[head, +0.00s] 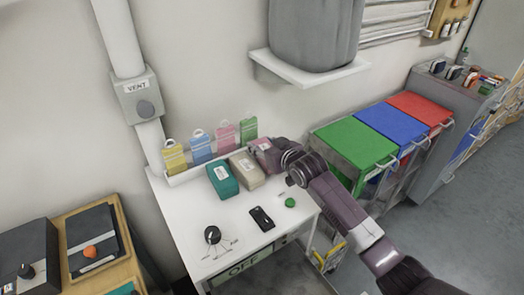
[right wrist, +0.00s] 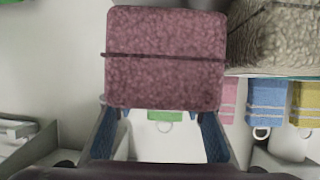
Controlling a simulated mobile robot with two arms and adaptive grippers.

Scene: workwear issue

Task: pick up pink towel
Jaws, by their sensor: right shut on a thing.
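The pink towel (head: 262,149) is a folded, dusky pink bundle at the back right of the white table, beside the beige towel (head: 246,170). My right gripper (head: 276,156) reaches it from the right and is shut on it. In the right wrist view the pink towel (right wrist: 166,62) fills the upper middle, with a dark band across it, and its lower edge sits between the two fingers (right wrist: 162,128). Whether it touches the table is hard to tell. My left gripper is not in view.
A teal towel (head: 222,179) lies left of the beige one. Several coloured tags (head: 201,147) stand along the wall behind. A black phone-like item (head: 262,218), a green disc (head: 290,202) and a dark knob (head: 212,235) are nearer the front. Coloured-lid bins (head: 355,141) stand right.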

